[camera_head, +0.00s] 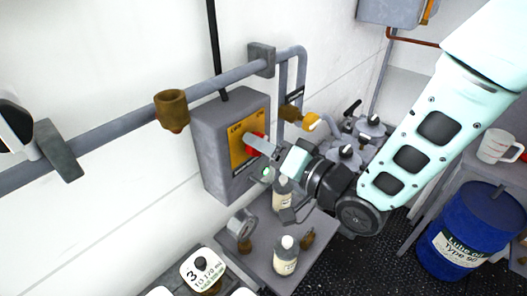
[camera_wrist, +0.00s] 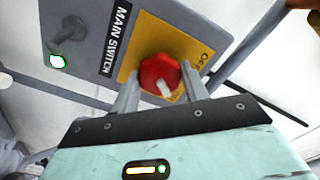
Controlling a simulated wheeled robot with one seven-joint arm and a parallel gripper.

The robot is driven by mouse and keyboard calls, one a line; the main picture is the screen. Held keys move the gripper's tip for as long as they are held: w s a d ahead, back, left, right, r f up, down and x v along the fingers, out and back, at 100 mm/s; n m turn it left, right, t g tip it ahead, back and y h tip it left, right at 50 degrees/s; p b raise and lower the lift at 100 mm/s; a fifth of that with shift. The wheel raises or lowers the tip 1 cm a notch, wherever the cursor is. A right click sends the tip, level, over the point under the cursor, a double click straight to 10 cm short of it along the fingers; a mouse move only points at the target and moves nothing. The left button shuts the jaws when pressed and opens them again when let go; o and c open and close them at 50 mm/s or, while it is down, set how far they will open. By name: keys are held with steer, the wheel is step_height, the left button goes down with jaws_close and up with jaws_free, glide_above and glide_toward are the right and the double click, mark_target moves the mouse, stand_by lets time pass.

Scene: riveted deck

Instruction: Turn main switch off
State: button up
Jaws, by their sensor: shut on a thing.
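The main switch box (camera_head: 212,135) is a grey box on the wall with a yellow plate (camera_head: 238,150). In the wrist view the plate (camera_wrist: 133,60) sits beside a black "MAIN SWITCH" label (camera_wrist: 117,28). The red knob (camera_wrist: 158,70) stands on the plate, with a white mark on its lower part, pointing down and slightly right in that view. My gripper (camera_wrist: 160,88) has a finger on each side of the knob and is shut on it. In the head view, my gripper (camera_head: 262,150) reaches the box from the right and covers part of the knob.
A green lamp (camera_wrist: 57,61) is lit on the box. A grey pipe (camera_head: 120,115) runs along the wall above. Bottles (camera_head: 286,262) and a gauge (camera_head: 241,224) stand below the box. A blue drum (camera_head: 462,235) is at right.

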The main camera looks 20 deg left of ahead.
steer(key=n+b, duration=0.1)
steer(key=b, duration=0.1)
steer(key=n+b, duration=0.2)
steer(key=b, duration=0.1)
steer(key=shift+f, duration=0.4)
steer(key=n+b, duration=0.5)
steer(key=b, duration=0.3)
steer(key=shift+n, duration=0.4)
steer(key=n+b, duration=0.4)
steer(key=b, duration=0.3)
steer(key=n+b, duration=0.3)
steer(key=shift+s+r+b, duration=0.1)
steer(key=shift+r+b, duration=0.1)
steer(key=shift+b, duration=0.15)
steer(key=shift+n, duration=0.4)
steer(key=shift+r+b, duration=0.15)
steer(key=shift+b, duration=0.25)
steer(key=o, duration=1)
